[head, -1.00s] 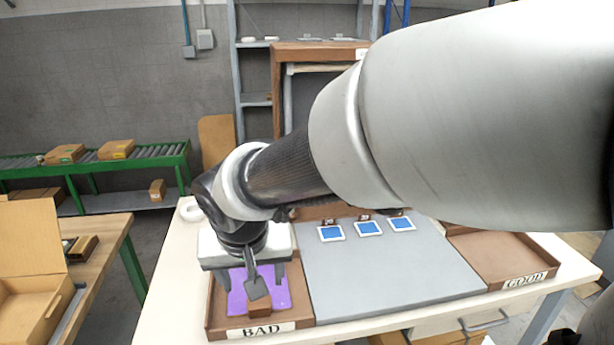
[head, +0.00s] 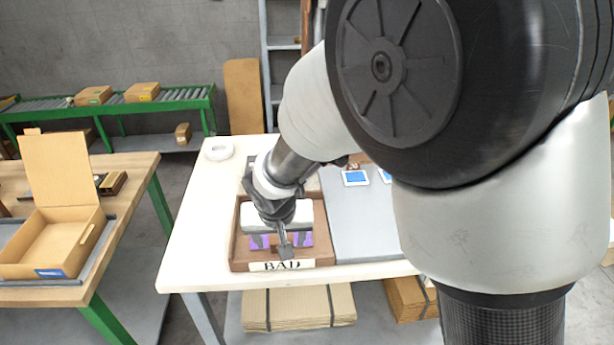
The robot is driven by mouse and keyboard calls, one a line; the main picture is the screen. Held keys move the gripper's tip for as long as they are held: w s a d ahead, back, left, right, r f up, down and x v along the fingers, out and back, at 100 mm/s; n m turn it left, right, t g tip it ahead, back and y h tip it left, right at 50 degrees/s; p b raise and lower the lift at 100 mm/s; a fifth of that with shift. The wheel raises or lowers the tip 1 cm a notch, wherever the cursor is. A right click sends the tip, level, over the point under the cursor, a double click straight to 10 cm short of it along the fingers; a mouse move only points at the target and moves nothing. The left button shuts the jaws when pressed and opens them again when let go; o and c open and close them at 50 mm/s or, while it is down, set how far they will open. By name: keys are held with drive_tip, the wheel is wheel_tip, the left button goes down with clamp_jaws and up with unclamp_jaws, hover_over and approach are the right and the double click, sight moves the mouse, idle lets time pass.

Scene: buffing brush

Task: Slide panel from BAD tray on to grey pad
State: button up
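The purple panel (head: 262,242) lies in the brown BAD tray (head: 238,262), and most of it is hidden under my gripper. My gripper (head: 281,246) points down over the tray. Its two fingers stand apart above or beside the panel; whether they touch it I cannot tell. A small brown piece shows between the fingers, partly hidden by a dark grey part in front. The grey pad (head: 362,228) lies on the table just right of the tray. My arm covers its right part.
Blue-and-white squares (head: 355,178) sit at the pad's back edge. A white ring (head: 219,152) lies at the table's back left. A wooden bench with an open cardboard box (head: 60,245) stands left, across a gap. The white table (head: 205,225) is bare left of the tray.

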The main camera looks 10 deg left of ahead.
drive_tip(key=shift+x, duration=1.1)
drive_tip(key=c, duration=1.2)
